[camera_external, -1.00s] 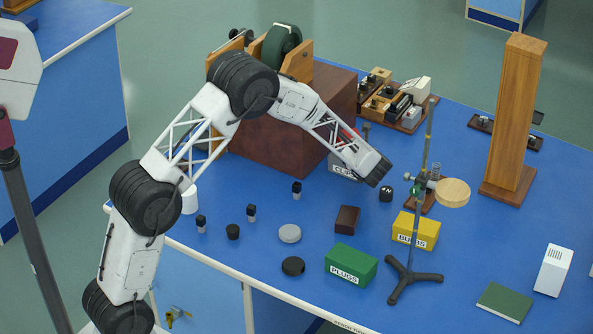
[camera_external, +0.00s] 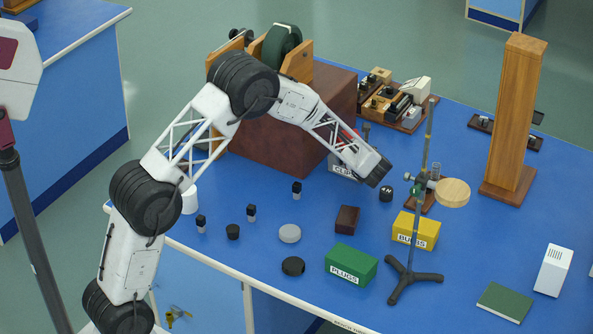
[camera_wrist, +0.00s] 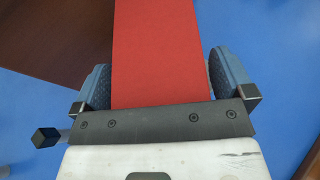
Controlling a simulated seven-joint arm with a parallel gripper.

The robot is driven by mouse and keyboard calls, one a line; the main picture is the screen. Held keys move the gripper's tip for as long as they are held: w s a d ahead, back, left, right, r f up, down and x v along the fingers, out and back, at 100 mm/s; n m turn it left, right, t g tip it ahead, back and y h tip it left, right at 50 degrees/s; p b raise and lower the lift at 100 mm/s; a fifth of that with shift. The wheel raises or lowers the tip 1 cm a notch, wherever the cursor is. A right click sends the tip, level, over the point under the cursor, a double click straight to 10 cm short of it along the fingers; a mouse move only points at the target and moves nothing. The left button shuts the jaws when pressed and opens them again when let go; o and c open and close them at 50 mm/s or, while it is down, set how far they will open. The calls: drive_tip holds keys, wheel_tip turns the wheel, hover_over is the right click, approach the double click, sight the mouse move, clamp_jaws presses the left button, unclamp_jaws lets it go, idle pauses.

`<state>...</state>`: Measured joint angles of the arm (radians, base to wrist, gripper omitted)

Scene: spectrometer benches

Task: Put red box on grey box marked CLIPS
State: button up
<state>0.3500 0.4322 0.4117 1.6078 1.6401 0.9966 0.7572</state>
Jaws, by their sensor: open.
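The grey box marked CLIPS (camera_external: 342,171) stands on the blue bench beside the large brown block, partly hidden by my arm. The red box (camera_wrist: 155,50) fills the middle of the wrist view, between my gripper's two blue-grey fingers. In the external view only a sliver of red shows behind my forearm, above the grey box. My gripper (camera_wrist: 163,80) is open around the red box, with a narrow gap at the right finger. Whether the red box rests on the grey box is hidden.
The large brown block (camera_external: 275,140) stands left of my gripper. A small black cube (camera_external: 386,194) and a clamp stand (camera_external: 414,240) are to the right.

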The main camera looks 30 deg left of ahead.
drive_tip(key=v, duration=1.2)
drive_tip(key=shift+a+r, duration=0.1)
drive_tip(key=shift+r, duration=0.05)
idle(0.4)
drive_tip(key=s+a+r+n+g+h, duration=0.1)
drive_tip(key=s+a+r+n+g, duration=0.2)
drive_tip(key=s+a+r+n, duration=0.65)
drive_tip(key=s+a+r+n+g+h, duration=0.1)
drive_tip(key=s+a+r+n+g, duration=0.45)
drive_tip(key=s+a, duration=0.8)
drive_tip(key=s+a+r+n+h, duration=0.1)
drive_tip(key=s+n+h, duration=0.3)
drive_tip(key=s, duration=1.2)
drive_tip(key=s+a+r+n+t+h, duration=0.1)
drive_tip(key=s+r+n+h, duration=0.2)
drive_tip(key=s+n, duration=0.4)
drive_tip(key=s, duration=0.9)
drive_tip(key=shift+n+h, duration=0.4)
